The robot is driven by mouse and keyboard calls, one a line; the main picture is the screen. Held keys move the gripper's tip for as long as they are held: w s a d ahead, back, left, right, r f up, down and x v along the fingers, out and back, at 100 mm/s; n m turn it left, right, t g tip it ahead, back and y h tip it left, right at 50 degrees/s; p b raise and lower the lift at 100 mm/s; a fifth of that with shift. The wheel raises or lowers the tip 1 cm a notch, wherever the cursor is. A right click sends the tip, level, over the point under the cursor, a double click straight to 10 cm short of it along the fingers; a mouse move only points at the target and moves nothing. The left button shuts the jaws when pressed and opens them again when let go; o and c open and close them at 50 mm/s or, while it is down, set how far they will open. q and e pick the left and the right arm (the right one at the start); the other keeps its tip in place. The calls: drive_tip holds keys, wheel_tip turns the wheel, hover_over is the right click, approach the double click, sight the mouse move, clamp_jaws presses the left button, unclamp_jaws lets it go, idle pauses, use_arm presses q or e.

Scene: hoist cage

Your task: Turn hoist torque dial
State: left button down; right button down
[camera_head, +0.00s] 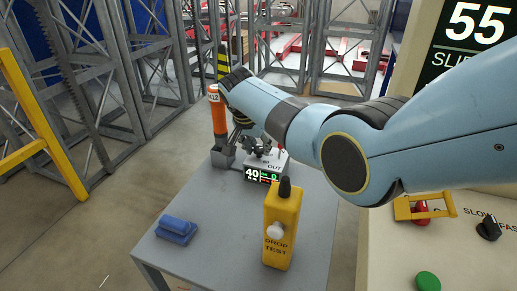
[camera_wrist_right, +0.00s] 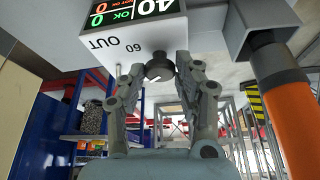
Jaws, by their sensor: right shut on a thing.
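The torque tester, a white box (camera_head: 282,160) with a black display reading 40 and a green 0, stands at the far end of the grey table. A dark round dial (camera_wrist_right: 158,66) with a pale mark sits on that face. My right gripper (camera_head: 262,149) reaches the box from above; in the wrist view its fingertips (camera_wrist_right: 158,74) are shut on the dial from both sides. The dial is mostly hidden in the head view. My left gripper is not in view.
An orange-handled tool (camera_head: 217,112) stands in a grey holder beside the box. A yellow DROP TEST pendant (camera_head: 282,228) stands nearer, and a blue block (camera_head: 176,229) lies at left. A control panel (camera_head: 455,245) with knob and buttons is at right. The table's middle is clear.

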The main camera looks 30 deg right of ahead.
drive_tip(key=shift+m, duration=0.6)
drive_tip(key=shift+g+b, duration=0.3)
drive_tip(key=c, duration=0.9)
unclamp_jaws()
drive_tip(key=shift+c, duration=0.2)
drive_tip(key=v, duration=1.2)
drive_tip(key=shift+a, duration=0.15)
